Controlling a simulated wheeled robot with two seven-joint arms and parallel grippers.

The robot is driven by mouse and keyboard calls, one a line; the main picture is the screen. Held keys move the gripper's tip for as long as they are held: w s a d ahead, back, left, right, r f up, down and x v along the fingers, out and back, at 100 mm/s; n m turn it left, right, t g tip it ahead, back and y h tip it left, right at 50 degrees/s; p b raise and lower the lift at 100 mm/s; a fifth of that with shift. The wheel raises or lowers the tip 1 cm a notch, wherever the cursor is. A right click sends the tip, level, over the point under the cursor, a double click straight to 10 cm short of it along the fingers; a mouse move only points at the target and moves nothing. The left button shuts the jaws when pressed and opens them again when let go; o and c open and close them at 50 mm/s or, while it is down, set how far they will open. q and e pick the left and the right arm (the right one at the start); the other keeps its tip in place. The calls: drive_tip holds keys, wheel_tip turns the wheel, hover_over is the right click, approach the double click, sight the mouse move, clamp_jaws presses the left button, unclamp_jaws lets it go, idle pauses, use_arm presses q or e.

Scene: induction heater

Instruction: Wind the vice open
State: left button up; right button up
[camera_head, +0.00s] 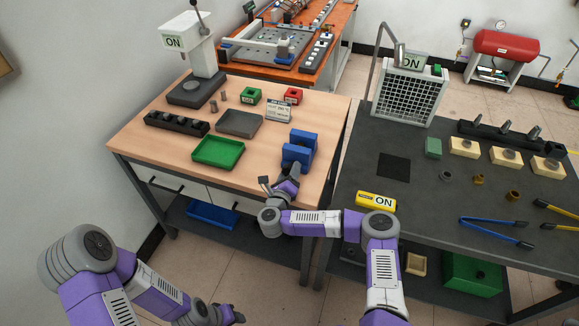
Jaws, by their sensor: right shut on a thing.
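The blue vice (297,155) stands at the right front of the wooden-topped bench, with its two blue jaw blocks one behind the other and a gap between them. My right gripper (291,172) is at the near side of the vice, at the bench's front edge. It is shut on the vice's handle, which is mostly hidden by the gripper and wrist. My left gripper (232,314) hangs low over the floor at the bottom, away from the vice; its fingers are too small and dark to read.
A green tray (218,151), a grey tray (239,123) and a black block rack (177,124) lie left of the vice. A white press (190,50) stands at the back left.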

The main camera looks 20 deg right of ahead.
drive_tip(key=n+p, duration=0.2)
drive_tip(key=shift+r+n, duration=0.25)
drive_tip(key=shift+n, duration=0.05)
drive_tip(key=n+p, duration=0.1)
drive_tip(key=n, duration=0.1)
drive_tip(key=shift+n+g+p, duration=0.3)
drive_tip(key=shift+n+h+p, duration=0.3)
drive_tip(key=shift+n+p, duration=0.25)
drive_tip(key=shift+n, duration=0.65)
drive_tip(key=n, duration=0.2)
drive_tip(key=shift+n+h+p, duration=0.3)
drive_tip(key=n, duration=0.6)
drive_tip(key=n+h+b, duration=0.1)
drive_tip(key=n, duration=0.2)
drive_tip(key=shift+w+a+n+g, duration=0.1)
drive_tip(key=shift+n+g, duration=0.2)
drive_tip(key=o, duration=1)
